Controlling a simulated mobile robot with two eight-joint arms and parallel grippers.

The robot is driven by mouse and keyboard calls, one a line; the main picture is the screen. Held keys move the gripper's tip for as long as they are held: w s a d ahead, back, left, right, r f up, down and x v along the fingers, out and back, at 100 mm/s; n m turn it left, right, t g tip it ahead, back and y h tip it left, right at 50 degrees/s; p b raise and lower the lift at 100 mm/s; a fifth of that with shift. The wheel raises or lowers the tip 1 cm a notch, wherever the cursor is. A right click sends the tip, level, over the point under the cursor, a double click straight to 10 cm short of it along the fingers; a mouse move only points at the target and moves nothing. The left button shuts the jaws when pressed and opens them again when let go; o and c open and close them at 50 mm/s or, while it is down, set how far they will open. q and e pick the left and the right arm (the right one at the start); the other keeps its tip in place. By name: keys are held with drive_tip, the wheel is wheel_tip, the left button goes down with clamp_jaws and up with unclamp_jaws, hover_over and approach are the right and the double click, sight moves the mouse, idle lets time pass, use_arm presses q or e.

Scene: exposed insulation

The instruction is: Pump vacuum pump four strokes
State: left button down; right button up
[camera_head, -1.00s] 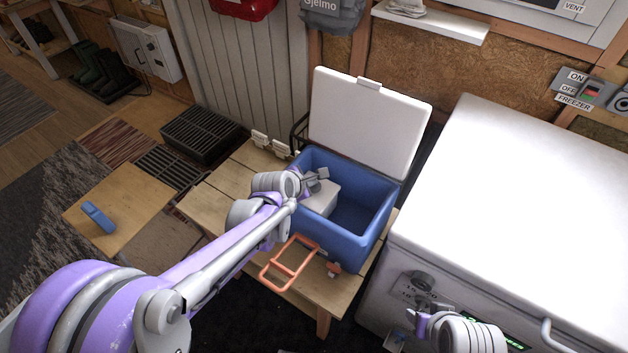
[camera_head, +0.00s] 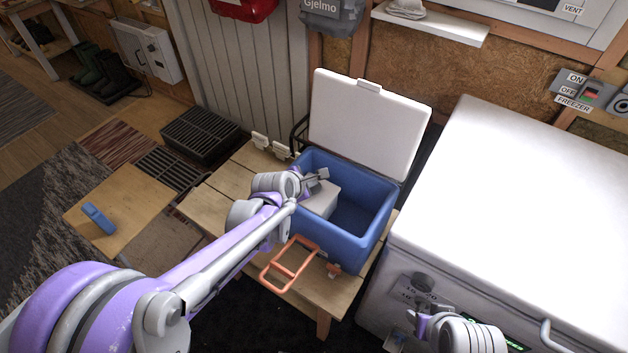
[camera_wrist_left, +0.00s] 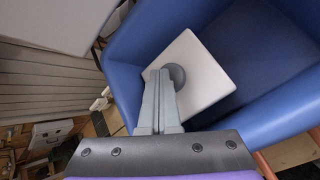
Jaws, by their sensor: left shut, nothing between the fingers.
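A white block-like unit (camera_head: 322,199) sits in the left part of the open blue cooler (camera_head: 345,240). It also shows in the left wrist view (camera_wrist_left: 201,72), with a round dark grey knob (camera_wrist_left: 174,75) on top. I take this unit to be the vacuum pump. My left gripper (camera_head: 318,175) is over the cooler. In the left wrist view its fingers (camera_wrist_left: 160,82) are shut together and empty, with the tips at the knob. I cannot tell whether they touch it. My right gripper (camera_head: 420,308) is in front of the white freezer; its jaws are unclear.
The cooler's white lid (camera_head: 368,125) stands open behind it. An orange handle frame (camera_head: 290,265) lies by the cooler on the wooden table (camera_head: 225,205). The white chest freezer (camera_head: 520,210) stands close on the right. A small wooden table (camera_head: 130,210) holds a blue object (camera_head: 98,217).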

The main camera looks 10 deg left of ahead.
use_arm(q)
drive_tip(key=shift+r+p, duration=0.9)
drive_tip(key=shift+r, duration=0.55)
drive_tip(key=shift+r+p, duration=1.75)
drive_tip(key=shift+r, duration=0.75)
wheel_tip(320, 180, up, 4)
drive_tip(key=p, duration=0.3)
drive_tip(key=shift+f, duration=0.1)
